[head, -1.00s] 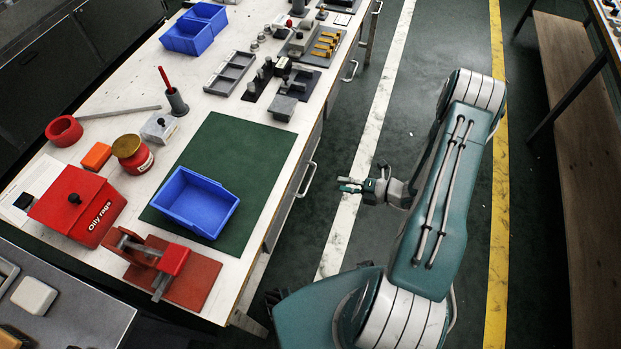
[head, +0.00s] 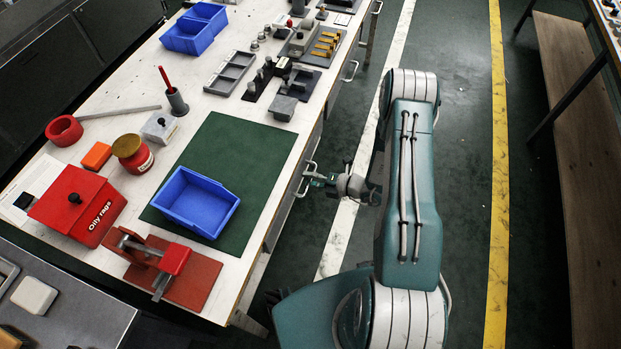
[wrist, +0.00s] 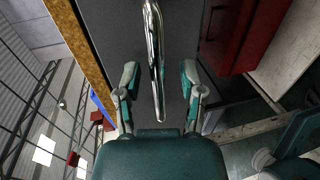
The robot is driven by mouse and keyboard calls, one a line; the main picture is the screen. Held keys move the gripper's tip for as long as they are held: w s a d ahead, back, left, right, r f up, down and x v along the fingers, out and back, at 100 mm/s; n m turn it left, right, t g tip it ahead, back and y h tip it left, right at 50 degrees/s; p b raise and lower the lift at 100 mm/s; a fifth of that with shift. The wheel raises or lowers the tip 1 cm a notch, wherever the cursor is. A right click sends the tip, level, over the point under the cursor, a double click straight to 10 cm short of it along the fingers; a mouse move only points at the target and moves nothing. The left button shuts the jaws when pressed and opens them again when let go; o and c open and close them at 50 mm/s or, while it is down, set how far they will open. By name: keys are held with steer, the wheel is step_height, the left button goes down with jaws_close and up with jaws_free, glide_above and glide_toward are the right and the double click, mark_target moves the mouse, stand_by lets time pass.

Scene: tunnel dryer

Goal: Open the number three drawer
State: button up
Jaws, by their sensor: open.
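Bar handles show along the bench's right side in the head view; one drawer handle (head: 307,178) is right at my gripper (head: 312,177). In the wrist view my gripper (wrist: 159,88) is open, with one finger on each side of a chrome bar handle (wrist: 154,40) on a dark grey drawer front (wrist: 115,30). The handle runs between the fingers, and a gap shows on both sides. No drawer number is readable. The drawer front is too edge-on in the head view to tell its details.
The workbench (head: 262,185) carries a blue bin (head: 196,203), a red oily rags box (head: 77,206) and a red vise (head: 175,262) near its edge. A red cabinet part (wrist: 225,35) shows beside the drawer in the wrist view.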

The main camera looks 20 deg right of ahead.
jaws_close()
steer(key=shift+s+d, duration=0.1)
steer(key=f+v, duration=0.3)
steer(key=v, duration=1.1)
steer(key=d+f+v, duration=0.1)
steer(key=f+v, duration=0.1)
steer(key=v, duration=1.2)
steer(key=shift+s+f, duration=0.35)
steer(key=shift+f, duration=0.15)
steer(key=shift+c, duration=0.3)
jaws_free()
steer(key=shift+o, duration=0.3)
steer(key=shift+w, duration=0.1)
steer(key=shift+r, duration=0.1)
